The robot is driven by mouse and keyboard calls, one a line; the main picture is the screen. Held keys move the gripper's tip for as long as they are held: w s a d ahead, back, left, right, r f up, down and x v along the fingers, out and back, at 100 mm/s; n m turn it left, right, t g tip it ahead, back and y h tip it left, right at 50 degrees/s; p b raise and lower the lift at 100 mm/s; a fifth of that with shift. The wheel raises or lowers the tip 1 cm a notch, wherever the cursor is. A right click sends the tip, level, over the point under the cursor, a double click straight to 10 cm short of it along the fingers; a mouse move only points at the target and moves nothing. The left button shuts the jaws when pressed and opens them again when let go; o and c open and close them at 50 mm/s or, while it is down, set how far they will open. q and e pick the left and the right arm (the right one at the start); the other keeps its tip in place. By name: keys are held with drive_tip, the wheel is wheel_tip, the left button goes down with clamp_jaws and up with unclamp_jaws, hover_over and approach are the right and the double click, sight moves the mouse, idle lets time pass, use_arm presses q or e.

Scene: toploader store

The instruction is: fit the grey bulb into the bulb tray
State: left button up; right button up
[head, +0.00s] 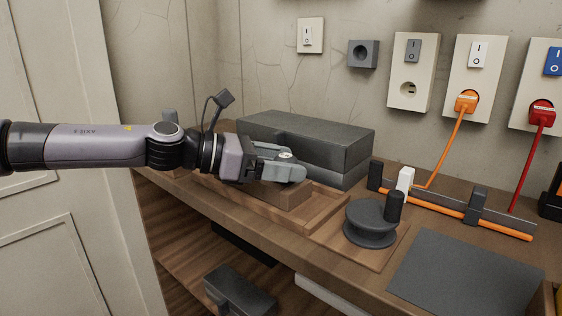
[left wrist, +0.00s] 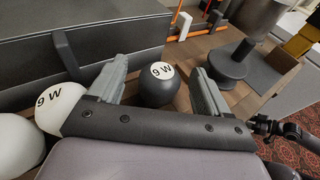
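The grey bulb (left wrist: 155,88), dark and round with a white "9 W" disc on top, is between the two fingers of my left gripper (left wrist: 158,92) in the left wrist view. The fingers are apart, with a gap visible on each side of the bulb. In the head view my left gripper (head: 284,168) is low over the wooden bulb tray (head: 328,222); only the bulb's pale disc (head: 286,155) shows there. Whether the bulb sits in a seat is hidden. My right gripper is not in view.
Two white bulbs (left wrist: 58,106) (left wrist: 14,145) are left of the gripper in the wrist view. A dark grey box (head: 305,140) stands behind the tray. A dark round stand (head: 370,222) is at right, before a cable rail (head: 476,206). A grey mat (head: 465,275) is clear.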

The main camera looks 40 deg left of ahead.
use_arm(q)
drive_tip(key=shift+f, duration=0.1)
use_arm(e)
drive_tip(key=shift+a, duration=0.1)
use_arm(q)
drive_tip(key=shift+s+a+r, duration=0.2)
drive_tip(key=shift+a+r, duration=0.05)
drive_tip(key=shift+p+v, duration=0.7)
drive_tip(key=shift+v, duration=1.4)
drive_tip(key=shift+s+a+b, duration=0.15)
drive_tip(key=shift+s+b, duration=0.1)
drive_tip(key=shift+b, duration=0.2)
drive_tip(key=shift+b+v, duration=0.3)
drive_tip(key=shift+v, duration=0.5)
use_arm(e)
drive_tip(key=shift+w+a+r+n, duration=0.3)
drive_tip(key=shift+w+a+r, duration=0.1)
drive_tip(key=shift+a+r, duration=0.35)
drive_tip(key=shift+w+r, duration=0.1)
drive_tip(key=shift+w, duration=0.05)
